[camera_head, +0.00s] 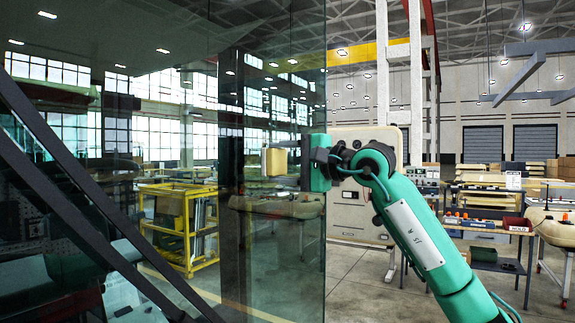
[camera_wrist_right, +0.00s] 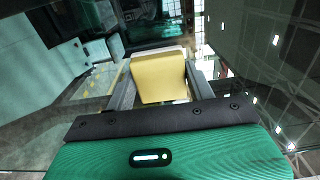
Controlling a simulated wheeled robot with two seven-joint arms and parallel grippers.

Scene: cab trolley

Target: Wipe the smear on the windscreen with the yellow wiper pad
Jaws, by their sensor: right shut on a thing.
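The windscreen (camera_head: 290,265) is a large tinted glass pane filling the left and middle of the head view. I cannot make out the smear on it. The yellow wiper pad (camera_head: 276,161) shows in the head view inside the outline of the glass, near its right edge. My right gripper (camera_head: 291,161) is shut on the pad. In the right wrist view the pad (camera_wrist_right: 160,78) sits between the two fingers of the gripper (camera_wrist_right: 161,88). I cannot tell whether the pad touches the glass. My left gripper is not in view.
Dark diagonal bars (camera_head: 75,175) cross the left of the head view. A yellow trolley (camera_head: 178,228) shows through the glass. A pale cabinet (camera_head: 355,215) stands behind my right arm. Workbenches (camera_head: 490,225) stand at the right, with open floor before them.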

